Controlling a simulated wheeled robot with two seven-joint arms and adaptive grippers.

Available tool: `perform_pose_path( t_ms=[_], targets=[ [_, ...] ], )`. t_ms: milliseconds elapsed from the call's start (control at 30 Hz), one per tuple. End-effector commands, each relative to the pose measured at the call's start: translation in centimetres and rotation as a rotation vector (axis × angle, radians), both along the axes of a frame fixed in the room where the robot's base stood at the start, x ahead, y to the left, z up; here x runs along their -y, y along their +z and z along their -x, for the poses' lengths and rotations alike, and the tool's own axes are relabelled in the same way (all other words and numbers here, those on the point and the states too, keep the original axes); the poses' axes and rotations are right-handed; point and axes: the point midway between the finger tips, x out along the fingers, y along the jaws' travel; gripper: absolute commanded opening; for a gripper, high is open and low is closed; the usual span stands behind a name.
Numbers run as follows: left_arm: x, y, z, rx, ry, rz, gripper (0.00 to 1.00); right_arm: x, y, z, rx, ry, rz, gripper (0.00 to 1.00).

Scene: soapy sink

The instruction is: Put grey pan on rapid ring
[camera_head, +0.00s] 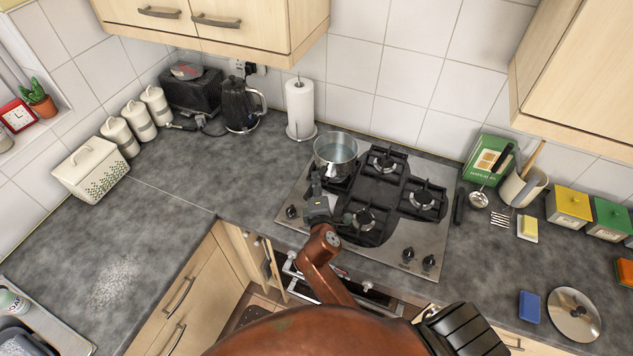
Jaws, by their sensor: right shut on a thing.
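The grey pan (336,148) is a round metal pan at the left back side of the gas hob (438,180). My right gripper (318,181) is shut on the pan at its near side, where the handle is mostly hidden. The pan is over the left part of the hob and covers most of the ring there. I cannot tell whether it rests on the grate or hangs just above it. Other rings show at the back (384,162), right (423,199) and front (364,217). None is labelled as the rapid ring. My left gripper is out of view.
A paper towel roll (300,106) stands left of the pan, with a black kettle (239,104) beyond it. A green box (486,158) and a utensil pot (523,187) stand right of the hob. A lid (574,312) lies at the far right. The left worktop is mostly clear.

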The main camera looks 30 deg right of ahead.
Motion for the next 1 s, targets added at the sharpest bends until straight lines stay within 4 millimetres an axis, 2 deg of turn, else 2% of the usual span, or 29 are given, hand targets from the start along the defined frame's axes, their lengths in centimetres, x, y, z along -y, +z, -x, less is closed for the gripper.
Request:
perform_pose_path(
  t_ms=[33,733,767,1000],
  targets=[
    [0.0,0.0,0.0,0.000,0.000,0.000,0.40,-0.1,0.5,-0.1,0.010,0.003,0.007,0.00],
    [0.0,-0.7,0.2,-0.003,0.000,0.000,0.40,0.0,-0.6,-0.1,0.008,0.003,0.006,0.00],
    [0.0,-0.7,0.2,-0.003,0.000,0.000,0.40,-0.1,-0.6,-0.1,0.009,0.003,0.006,0.19],
    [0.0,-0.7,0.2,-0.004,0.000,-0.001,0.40,0.0,-0.8,-0.1,0.005,0.001,0.003,0.36]
  ],
)
